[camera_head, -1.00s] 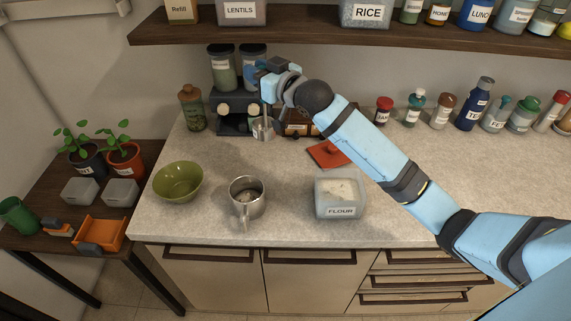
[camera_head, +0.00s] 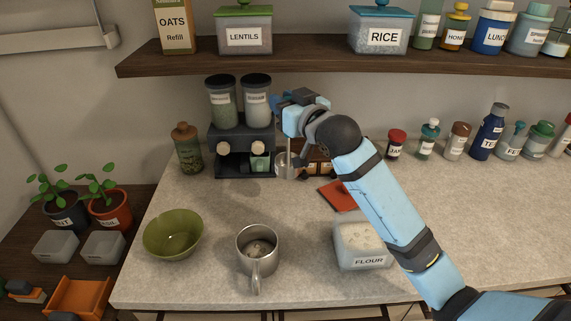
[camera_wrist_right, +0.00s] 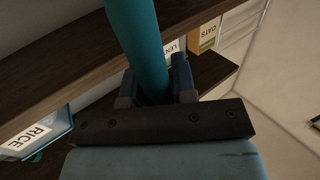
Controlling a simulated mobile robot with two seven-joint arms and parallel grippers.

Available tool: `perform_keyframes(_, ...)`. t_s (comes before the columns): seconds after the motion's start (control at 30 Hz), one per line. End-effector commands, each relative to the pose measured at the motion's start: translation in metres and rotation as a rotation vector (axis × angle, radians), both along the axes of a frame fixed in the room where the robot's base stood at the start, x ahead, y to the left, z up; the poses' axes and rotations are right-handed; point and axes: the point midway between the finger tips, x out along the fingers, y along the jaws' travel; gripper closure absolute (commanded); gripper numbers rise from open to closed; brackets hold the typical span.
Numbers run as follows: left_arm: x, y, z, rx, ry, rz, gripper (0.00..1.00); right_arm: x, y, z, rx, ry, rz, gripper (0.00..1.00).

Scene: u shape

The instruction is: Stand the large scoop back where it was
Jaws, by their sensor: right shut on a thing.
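The large scoop shows a metal bowl (camera_head: 283,163) hanging low beside the dark two-jar dispenser (camera_head: 243,140), at its right front. Whether the bowl touches the counter or the dispenser cannot be told. My right gripper (camera_head: 290,106) is above the bowl and shut on the scoop's handle. In the right wrist view the teal handle (camera_wrist_right: 138,35) runs between the two fingers (camera_wrist_right: 155,88). Part of the scoop is hidden by my gripper. My left gripper is not in view.
A brown box (camera_head: 319,164) stands just right of the scoop. An orange-red mat (camera_head: 337,196), flour container (camera_head: 362,245), metal mug (camera_head: 258,246) and green bowl (camera_head: 172,236) lie nearer. A wooden shelf (camera_head: 320,55) overhangs behind.

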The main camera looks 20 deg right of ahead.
Motion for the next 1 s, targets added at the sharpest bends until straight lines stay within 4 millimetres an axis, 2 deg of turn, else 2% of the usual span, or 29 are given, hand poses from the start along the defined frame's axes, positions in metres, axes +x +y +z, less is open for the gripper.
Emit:
perform_keyframes(0.03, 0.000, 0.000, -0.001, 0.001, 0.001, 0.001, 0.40, 0.000, 0.000, -0.016, -0.001, 0.005, -0.001, 1.00)
perform_keyframes(0.1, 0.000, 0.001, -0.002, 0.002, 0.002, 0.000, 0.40, 0.000, 0.000, -0.035, -0.001, 0.005, -0.001, 1.00)
perform_keyframes(0.3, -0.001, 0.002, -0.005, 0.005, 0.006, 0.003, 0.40, 0.000, 0.000, -0.077, 0.000, 0.002, 0.000, 1.00)
perform_keyframes(0.57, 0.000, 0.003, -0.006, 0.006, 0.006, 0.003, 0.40, 0.000, 0.000, -0.098, 0.000, 0.000, -0.001, 1.00)
perform_keyframes(0.8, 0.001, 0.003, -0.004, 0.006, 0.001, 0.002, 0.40, 0.000, 0.000, -0.131, -0.001, 0.001, -0.001, 1.00)
perform_keyframes(1.0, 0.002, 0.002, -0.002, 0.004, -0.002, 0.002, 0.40, 0.000, 0.000, -0.134, 0.000, -0.002, 0.000, 1.00)
